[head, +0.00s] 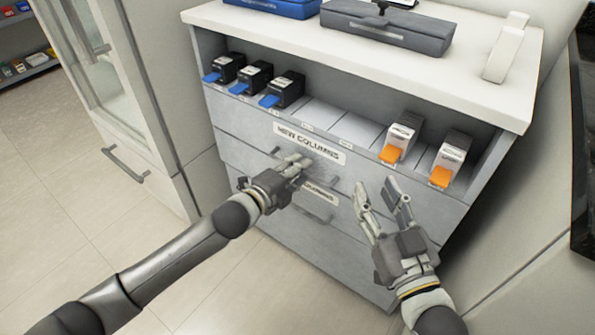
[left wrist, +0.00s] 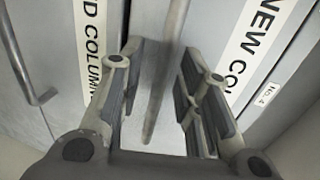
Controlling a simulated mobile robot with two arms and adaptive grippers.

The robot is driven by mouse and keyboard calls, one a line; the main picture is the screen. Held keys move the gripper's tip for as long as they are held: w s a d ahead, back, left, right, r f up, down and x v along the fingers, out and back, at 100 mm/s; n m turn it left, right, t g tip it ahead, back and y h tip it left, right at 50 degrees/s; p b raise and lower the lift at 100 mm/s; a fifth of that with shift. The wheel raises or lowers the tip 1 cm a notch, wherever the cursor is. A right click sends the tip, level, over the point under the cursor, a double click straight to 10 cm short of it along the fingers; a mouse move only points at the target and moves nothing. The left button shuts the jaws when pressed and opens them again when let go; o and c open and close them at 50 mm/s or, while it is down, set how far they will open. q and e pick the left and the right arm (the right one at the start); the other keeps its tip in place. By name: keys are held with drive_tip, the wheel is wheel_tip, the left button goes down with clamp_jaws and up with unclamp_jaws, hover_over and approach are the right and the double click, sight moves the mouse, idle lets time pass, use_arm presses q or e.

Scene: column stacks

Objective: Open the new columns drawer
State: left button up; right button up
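The new columns drawer (head: 245,140) is the grey front labelled "NEW COLUMNS" in the head view, and it looks closed. Its label (left wrist: 255,45) is at the right of the left wrist view. My left gripper (head: 300,167) is at this drawer's front, just below the label. In the left wrist view its two fingers (left wrist: 155,80) are apart, with the drawer's bar handle (left wrist: 160,85) between them. I cannot tell whether they touch it. My right gripper (head: 376,193) is open and empty in front of the cabinet's right part.
The open shelf above holds several black boxes with blue tabs (head: 254,77) and two white boxes with orange tabs (head: 400,138). A neighbouring cabinet (head: 160,90) stands at the left. The floor (head: 90,220) in front is clear.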

use_arm(q)
drive_tip(key=shift+d, duration=0.1)
clamp_jaws()
idle(0.4)
